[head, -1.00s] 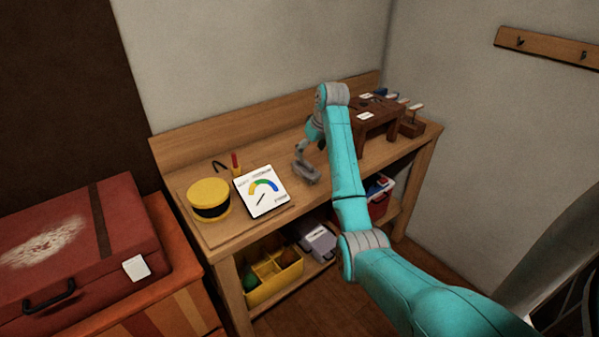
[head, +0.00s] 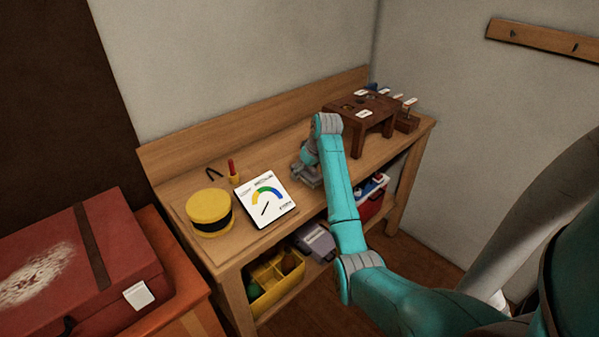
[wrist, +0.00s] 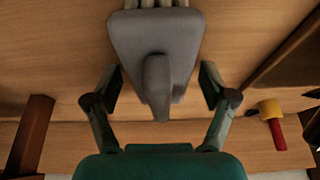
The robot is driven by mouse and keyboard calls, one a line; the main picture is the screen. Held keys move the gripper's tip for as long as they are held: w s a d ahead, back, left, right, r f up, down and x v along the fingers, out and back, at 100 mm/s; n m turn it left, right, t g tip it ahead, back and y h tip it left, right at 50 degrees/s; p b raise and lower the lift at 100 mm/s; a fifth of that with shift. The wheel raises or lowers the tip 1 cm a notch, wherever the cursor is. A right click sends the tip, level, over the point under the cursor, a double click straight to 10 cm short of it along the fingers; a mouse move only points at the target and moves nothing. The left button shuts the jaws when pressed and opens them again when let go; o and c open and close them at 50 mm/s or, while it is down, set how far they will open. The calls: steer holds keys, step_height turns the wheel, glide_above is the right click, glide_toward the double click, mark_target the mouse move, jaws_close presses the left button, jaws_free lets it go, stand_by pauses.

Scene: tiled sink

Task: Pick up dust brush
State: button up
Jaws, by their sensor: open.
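The dust brush (wrist: 157,40) is grey with pale bristles, seen from above in the wrist view. Its handle (wrist: 157,88) points toward my gripper (wrist: 160,88). My gripper is open, with one finger on each side of the brush and visible gaps between the fingers and the handle. In the head view the brush (head: 306,177) stands on the wooden workbench (head: 268,130), mostly hidden behind my arm and gripper.
A dark wooden stand (head: 372,108) is just right of my arm. A gauge card (head: 265,200), a yellow round box (head: 209,210) and a red-handled tool (head: 233,170) lie to the left. Below is a shelf with a yellow bin (head: 272,285).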

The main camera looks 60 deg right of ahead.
steer(key=c, duration=1.3)
steer(key=shift+c, duration=0.2)
step_height(320, 180, up, 10)
steer(key=shift+r, duration=0.1)
